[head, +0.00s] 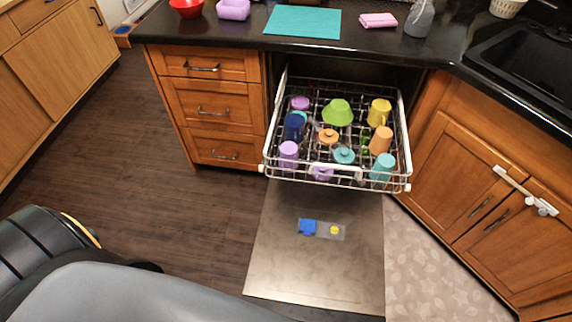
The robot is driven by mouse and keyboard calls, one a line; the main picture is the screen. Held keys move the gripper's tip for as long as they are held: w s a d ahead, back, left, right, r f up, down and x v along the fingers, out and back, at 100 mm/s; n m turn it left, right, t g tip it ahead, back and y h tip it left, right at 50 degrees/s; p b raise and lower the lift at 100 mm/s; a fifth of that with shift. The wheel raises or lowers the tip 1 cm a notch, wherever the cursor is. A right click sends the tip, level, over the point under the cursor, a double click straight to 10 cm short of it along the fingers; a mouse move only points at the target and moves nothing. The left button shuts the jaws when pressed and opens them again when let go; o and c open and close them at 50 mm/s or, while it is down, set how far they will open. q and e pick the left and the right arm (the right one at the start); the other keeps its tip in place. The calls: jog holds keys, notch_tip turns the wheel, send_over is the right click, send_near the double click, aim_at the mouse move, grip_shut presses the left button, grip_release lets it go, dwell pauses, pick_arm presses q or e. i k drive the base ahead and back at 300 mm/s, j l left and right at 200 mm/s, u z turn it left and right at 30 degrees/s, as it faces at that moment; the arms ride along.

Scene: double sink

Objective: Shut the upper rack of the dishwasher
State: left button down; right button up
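The upper rack (330,186) of the dishwasher is pulled out from under the dark counter. It holds several colourful cups, mugs and lids. The rack's white front handle piece (345,175) faces the near side. The dishwasher door (312,270) is folded down below the rack, with a blue and yellow dispenser panel (321,229) on its inner face. Neither of my grippers shows in the head view. Grey and black parts of my own body fill the lower left corner.
Wooden drawers (213,110) stand left of the dishwasher. Cabinet doors (470,180) with a white latch (525,190) stand to the right, below the sink (530,70). The counter holds a teal mat (302,21), a pink cloth (378,20) and bowls. Dark floor (150,170) is clear at left.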

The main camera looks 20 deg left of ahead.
aim_at(404, 144)
jog(key=u, duration=0.4)
jog(key=j+u, duration=0.1)
jog(key=j, duration=0.6)
jog(key=j+u, duration=0.15)
jog(key=j, duration=0.55)
jog(key=i, duration=0.05)
